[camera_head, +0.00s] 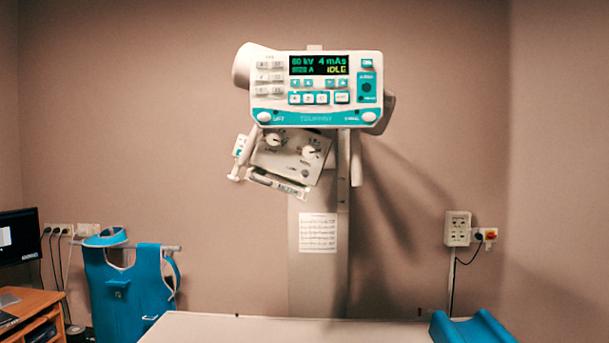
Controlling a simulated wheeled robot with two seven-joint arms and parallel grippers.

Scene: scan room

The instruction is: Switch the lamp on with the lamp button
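The X-ray tube head's control panel (313,118) faces me at the upper middle, white and teal. I cannot tell which control is the lamp button; the labels are too small to read. No lamp light shows clearly on the table. Neither of my grippers is in view.
A pale table (290,328) spans the bottom, with a blue trough-shaped cushion (472,329) at its right. A column (318,275) stands behind it. A blue apron (128,287) hangs on a rail at left, beside a wooden desk (38,300) with a monitor (19,238). A wall socket box (457,228) is at right.

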